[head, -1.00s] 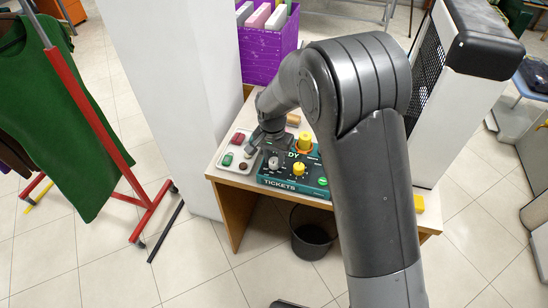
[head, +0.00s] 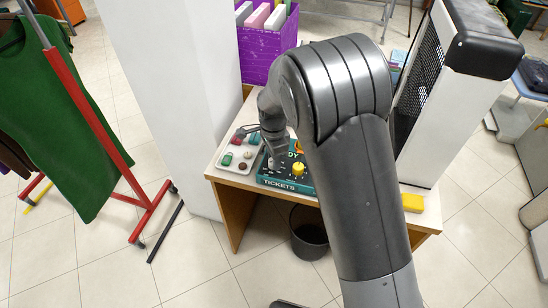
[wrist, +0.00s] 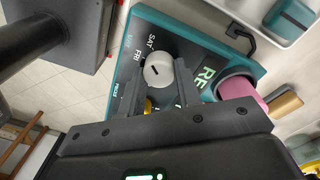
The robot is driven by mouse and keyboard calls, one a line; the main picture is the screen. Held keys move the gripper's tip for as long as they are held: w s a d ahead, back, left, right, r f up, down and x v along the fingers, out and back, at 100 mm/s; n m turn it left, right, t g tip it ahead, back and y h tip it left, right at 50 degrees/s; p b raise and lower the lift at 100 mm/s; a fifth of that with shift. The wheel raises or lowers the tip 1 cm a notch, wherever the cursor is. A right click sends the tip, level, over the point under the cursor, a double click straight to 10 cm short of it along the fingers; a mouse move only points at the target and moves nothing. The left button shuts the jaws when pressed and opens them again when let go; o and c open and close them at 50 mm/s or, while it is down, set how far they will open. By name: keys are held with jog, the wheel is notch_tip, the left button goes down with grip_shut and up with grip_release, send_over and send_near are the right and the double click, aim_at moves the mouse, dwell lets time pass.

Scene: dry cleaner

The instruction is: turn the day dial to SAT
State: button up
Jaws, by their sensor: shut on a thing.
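The day dial is a round pale grey knob (wrist: 158,70) with a short dark mark on its face. The labels SAT and FRI are printed on the teal ticket box (wrist: 205,40) near it. My gripper (wrist: 160,88) has one finger on each side of the dial and is shut on it. The dark mark lies toward the left in the wrist view; exactly which label it meets I cannot tell. In the head view my gripper (head: 273,160) reaches down onto the left part of the ticket box (head: 290,184), and mostly hides the dial.
A yellow knob (head: 298,169) sits right of the dial on the box. A pale tray (head: 228,166) with small coloured items lies left of it. A yellow block (head: 412,202) lies at the desk's right.

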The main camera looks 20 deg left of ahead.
jog(key=shift+m, duration=0.3)
jog(key=o, duration=1)
jog(key=shift+r, duration=0.1)
notch_tip(320, 180, up, 11)
jog(key=shift+w+a+f, duration=0.15)
jog(key=shift+f, duration=0.05)
dwell(0.3)
